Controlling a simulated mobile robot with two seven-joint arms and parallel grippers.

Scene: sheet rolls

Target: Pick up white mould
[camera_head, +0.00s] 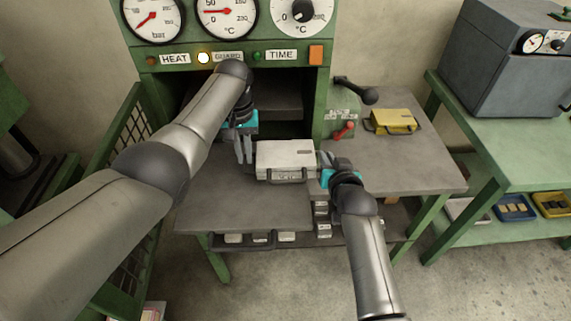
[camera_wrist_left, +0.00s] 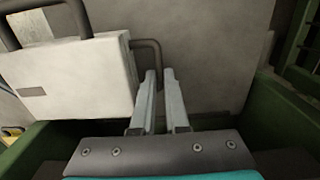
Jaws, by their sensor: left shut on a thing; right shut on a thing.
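The white mould (camera_head: 285,155) is a pale, flat box in front of the green press opening, with a dark handle on its front side. In the left wrist view the white mould (camera_wrist_left: 75,78) fills the left side, and a bent side handle reaches between my fingers. My left gripper (camera_head: 246,155) is at the mould's left side, shut on that handle. My right gripper (camera_head: 325,163) is at its right side, shut on the mould's right end; the exact contact is partly hidden. The mould looks level; I cannot tell whether it touches the table.
The press (camera_head: 150,85) with gauges stands behind. A grey worktable (camera_head: 245,212) lies below, with small moulds on a shelf under it. A yellow mould (camera_head: 393,121) rests at the right near a lever box (camera_head: 342,122). A mesh guard (camera_head: 118,145) stands at the left.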

